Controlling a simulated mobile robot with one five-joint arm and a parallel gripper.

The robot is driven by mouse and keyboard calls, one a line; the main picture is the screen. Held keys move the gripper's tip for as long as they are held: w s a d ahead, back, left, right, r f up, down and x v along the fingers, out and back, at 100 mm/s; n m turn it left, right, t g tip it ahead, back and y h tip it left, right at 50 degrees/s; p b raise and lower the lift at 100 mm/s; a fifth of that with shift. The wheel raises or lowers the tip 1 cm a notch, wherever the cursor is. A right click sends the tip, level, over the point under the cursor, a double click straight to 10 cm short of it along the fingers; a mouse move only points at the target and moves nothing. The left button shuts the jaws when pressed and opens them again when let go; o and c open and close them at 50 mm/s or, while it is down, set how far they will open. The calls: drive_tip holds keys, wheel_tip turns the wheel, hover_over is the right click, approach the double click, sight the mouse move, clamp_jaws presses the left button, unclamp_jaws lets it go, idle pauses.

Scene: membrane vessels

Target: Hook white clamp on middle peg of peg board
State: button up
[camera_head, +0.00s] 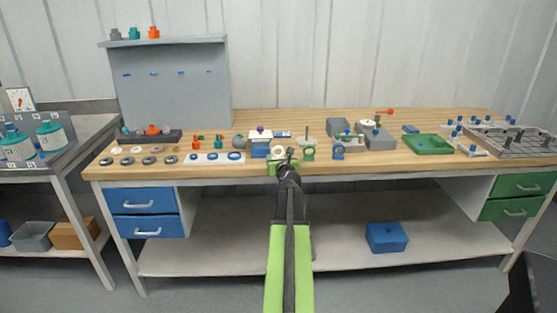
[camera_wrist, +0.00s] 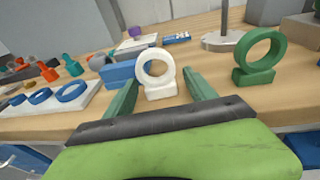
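The white clamp (camera_wrist: 157,72), a ring on a small block base, stands upright at the table's front edge; it also shows in the head view (camera_head: 278,151). My gripper (camera_head: 284,162) is open, with one green finger on each side of the white clamp in the wrist view. Gaps show between the fingers and the ring, so it is not gripped. The grey peg board (camera_head: 172,100) stands upright at the back left of the table. It carries a row of several small blue pegs (camera_head: 154,73), which look empty.
A green clamp (camera_wrist: 258,58) stands right of the white one, with a blue clamp (camera_head: 338,150) beyond it. A blue block (camera_wrist: 125,72) sits close on the left. A white tray with blue rings (camera_head: 213,158) lies further left. A rod on a round base (camera_wrist: 222,40) stands behind.

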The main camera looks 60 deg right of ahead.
drive_tip(key=c, duration=1.3)
wheel_tip(320, 180, up, 6)
drive_tip(key=p, duration=0.6)
drive_tip(key=shift+w+r, duration=0.1)
drive_tip(key=shift+r, duration=0.05)
